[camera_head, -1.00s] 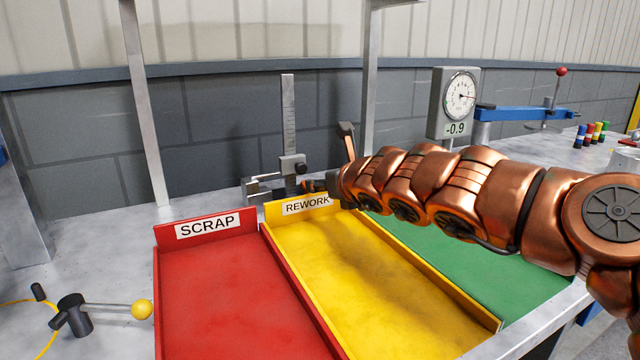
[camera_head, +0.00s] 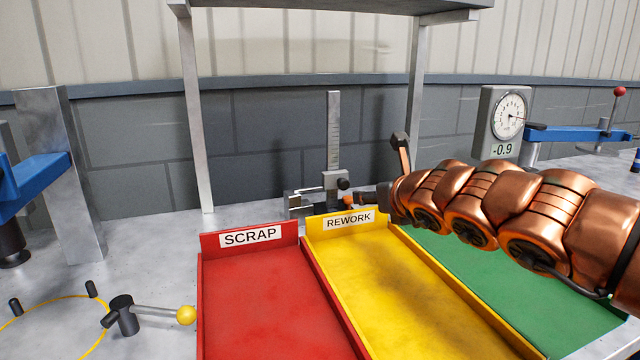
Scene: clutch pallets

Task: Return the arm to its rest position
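My copper-coloured arm reaches in from the right edge across the green tray (camera_head: 520,280). My gripper (camera_head: 362,198) is at its far end, small and dark, just behind the REWORK sign (camera_head: 348,221) of the yellow tray (camera_head: 400,290). It is next to a height gauge (camera_head: 334,150). The fingers are partly hidden and too small to tell open from shut. I see no held object.
The red SCRAP tray (camera_head: 265,300) lies left of the yellow one. A lever with a yellow knob (camera_head: 186,315) stands at front left. A dial gauge (camera_head: 505,120) reading -0.9 stands behind my arm. A grey shelf frame (camera_head: 195,120) rises at the back.

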